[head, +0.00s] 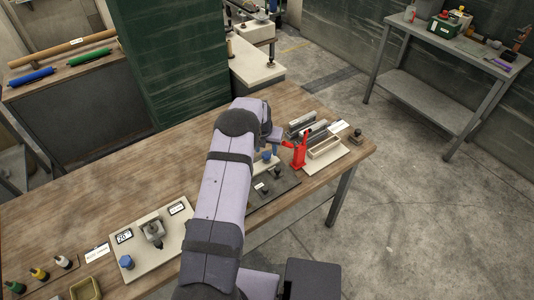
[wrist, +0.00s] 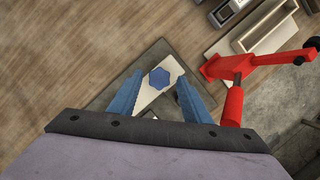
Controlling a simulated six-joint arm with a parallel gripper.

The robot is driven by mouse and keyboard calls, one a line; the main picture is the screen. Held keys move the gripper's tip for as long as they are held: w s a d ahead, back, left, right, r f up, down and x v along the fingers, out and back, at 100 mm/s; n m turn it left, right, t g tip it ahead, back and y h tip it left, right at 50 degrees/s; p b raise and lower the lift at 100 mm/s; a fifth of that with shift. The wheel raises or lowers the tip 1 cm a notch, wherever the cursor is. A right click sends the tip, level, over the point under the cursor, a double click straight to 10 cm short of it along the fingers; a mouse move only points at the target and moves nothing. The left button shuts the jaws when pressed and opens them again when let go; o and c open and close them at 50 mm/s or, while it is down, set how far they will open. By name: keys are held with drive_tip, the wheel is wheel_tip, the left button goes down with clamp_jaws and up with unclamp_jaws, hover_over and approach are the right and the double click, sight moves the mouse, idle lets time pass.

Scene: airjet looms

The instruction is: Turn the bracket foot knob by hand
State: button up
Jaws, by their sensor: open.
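A blue faceted knob (wrist: 159,78) stands on a pale strip on a dark plate (wrist: 125,85) in the wrist view. It also shows in the head view (head: 267,156), beside my arm. My gripper (wrist: 161,82) is open, with one blue finger on each side of the knob in the picture. I see gaps between the fingers and the knob, and cannot tell how far the fingertips are above it. The lower part of the pale strip is partly hidden by my gripper. No label shows whether this is the bracket foot knob.
A red clamp-like tool (head: 299,150) stands close right of the plate. An open pale tray (head: 325,147) lies beyond it. A second blue knob (head: 126,262) is on a pale board (head: 155,270) at the left. The wooden table (head: 80,205) has clear room behind that board.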

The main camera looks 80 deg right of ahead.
drive_tip(key=shift+f, duration=0.15)
drive_tip(key=shift+f+b, duration=0.85)
drive_tip(key=shift+b, duration=0.05)
drive_tip(key=c, duration=0.8)
drive_tip(key=shift+o, duration=0.2)
